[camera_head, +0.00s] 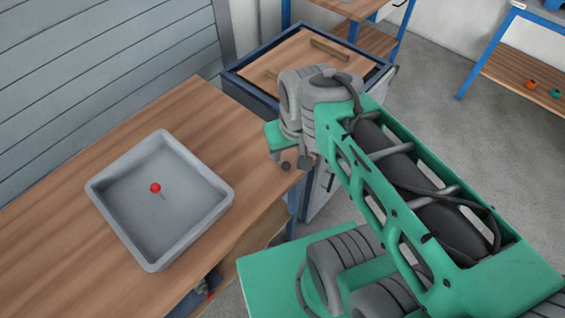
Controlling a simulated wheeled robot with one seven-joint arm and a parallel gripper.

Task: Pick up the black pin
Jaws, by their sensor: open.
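I cannot make out a black pin in this view. A small pin with a round red head (155,188) and a short thin grey shaft is in the grey square tray (103,211) on the wooden bench. My gripper (294,163) is at the end of my green arm, over the bench's right edge and to the right of the tray, apart from it. It is open, and I see nothing held in it. My arm's wrist partly hides the fingers and the space behind them.
The wooden bench (60,180) is clear around the tray, with a grey slatted wall behind. A blue-framed wooden-topped unit (262,62) stands behind my wrist. A blue-legged shelf (510,80) with small orange and green items stands at far right.

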